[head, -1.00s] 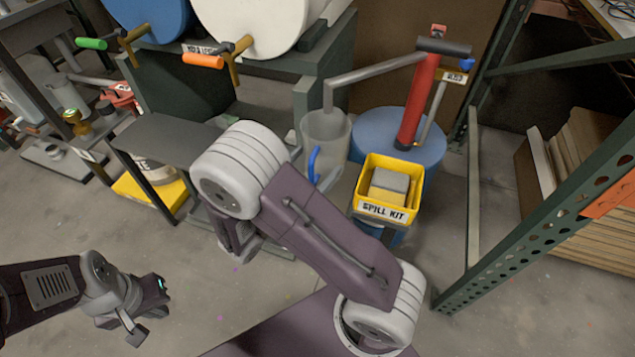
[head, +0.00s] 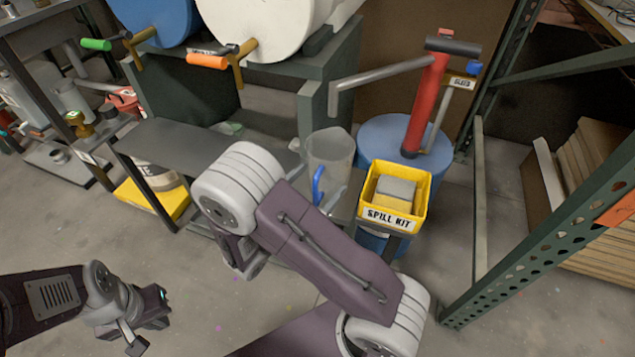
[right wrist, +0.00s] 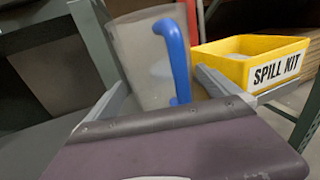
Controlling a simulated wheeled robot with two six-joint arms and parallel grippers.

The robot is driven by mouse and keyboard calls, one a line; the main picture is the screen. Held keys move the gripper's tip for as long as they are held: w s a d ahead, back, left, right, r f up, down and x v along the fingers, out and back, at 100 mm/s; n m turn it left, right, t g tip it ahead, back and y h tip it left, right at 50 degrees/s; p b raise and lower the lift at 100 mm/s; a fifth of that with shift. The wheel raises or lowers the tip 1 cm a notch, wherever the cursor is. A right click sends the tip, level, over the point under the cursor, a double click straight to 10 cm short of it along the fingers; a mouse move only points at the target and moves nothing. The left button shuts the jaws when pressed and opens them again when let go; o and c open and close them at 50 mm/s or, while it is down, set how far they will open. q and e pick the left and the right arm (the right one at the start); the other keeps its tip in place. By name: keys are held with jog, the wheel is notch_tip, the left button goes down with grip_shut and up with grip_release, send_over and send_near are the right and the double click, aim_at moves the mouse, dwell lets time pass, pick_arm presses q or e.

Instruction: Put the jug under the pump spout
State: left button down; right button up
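The clear jug (head: 333,150) with a blue handle (head: 318,185) is upright, left of the yellow spill kit bin. The red pump (head: 425,105) stands on a blue drum, and its grey spout (head: 380,80) reaches left and bends down. The spout's tip shows just above the jug's rim; I cannot tell their exact depth. In the right wrist view, my right gripper (right wrist: 158,82) has a finger on each side of the jug (right wrist: 143,62), handle toward me. The jug's base is hidden. My left gripper (head: 150,328) is low at the left, away from everything; its finger gap is unclear.
The yellow spill kit bin (head: 397,212) stands close to the right of the jug. A grey bench (head: 165,140) and drums with orange and green taps are at the left. A green rack post (head: 520,250) stands at the right. The floor in front is mostly clear.

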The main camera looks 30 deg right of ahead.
jog(key=shift+r, duration=0.15)
jog(key=shift+s+a+p, duration=0.1)
jog(key=shift+a+p, duration=0.2)
jog(key=shift+a, duration=0.05)
jog(key=p+v, duration=0.3)
jog(key=v, duration=0.8)
jog(key=shift+s+p, duration=0.2)
jog(key=shift+p, duration=0.15)
jog(key=shift+a, duration=0.1)
